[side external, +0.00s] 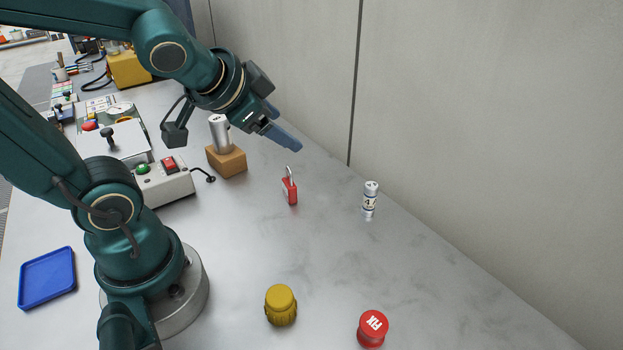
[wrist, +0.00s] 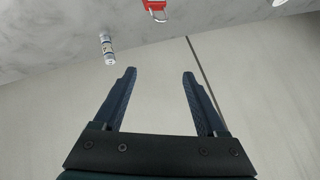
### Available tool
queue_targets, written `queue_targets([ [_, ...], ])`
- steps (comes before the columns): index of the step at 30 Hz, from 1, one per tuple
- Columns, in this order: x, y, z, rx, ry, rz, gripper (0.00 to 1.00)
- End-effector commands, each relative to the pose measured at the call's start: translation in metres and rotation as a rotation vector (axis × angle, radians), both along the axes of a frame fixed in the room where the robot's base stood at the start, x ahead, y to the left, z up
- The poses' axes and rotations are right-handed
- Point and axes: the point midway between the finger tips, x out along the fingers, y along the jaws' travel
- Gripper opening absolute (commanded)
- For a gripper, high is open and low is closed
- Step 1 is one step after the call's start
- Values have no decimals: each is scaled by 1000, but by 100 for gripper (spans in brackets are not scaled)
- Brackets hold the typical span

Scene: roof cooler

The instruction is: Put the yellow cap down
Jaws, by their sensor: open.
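The yellow cap (side external: 281,305) sits upright on the grey worktop at the front middle in the side view. It is apart from everything else and is not seen in the wrist view. My gripper (side external: 290,140) is raised well above the worktop, behind and above the cap, pointing toward the wall. In the wrist view my gripper (wrist: 160,75) shows two blue fingers spread apart with nothing between them.
A red padlock (side external: 290,189) and a white labelled cylinder (side external: 370,200) stand near the wall. A red FIX container (side external: 373,328) is right of the cap. A wooden block (side external: 227,161) holds a silver cylinder (side external: 219,133). A control box (side external: 165,184) and blue tray (side external: 47,277) lie left.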

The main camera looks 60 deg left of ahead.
Motion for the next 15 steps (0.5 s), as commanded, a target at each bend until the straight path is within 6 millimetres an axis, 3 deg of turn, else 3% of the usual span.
queue_targets([
  [3, -41, -32, -7, -180, 92, 55, 74],
  [6, -65, -54, -12, -290, 162, 63, 74],
  [10, -81, -68, -14, -358, 210, 58, 74],
  [15, -83, -70, -15, -368, 219, 58, 74],
])
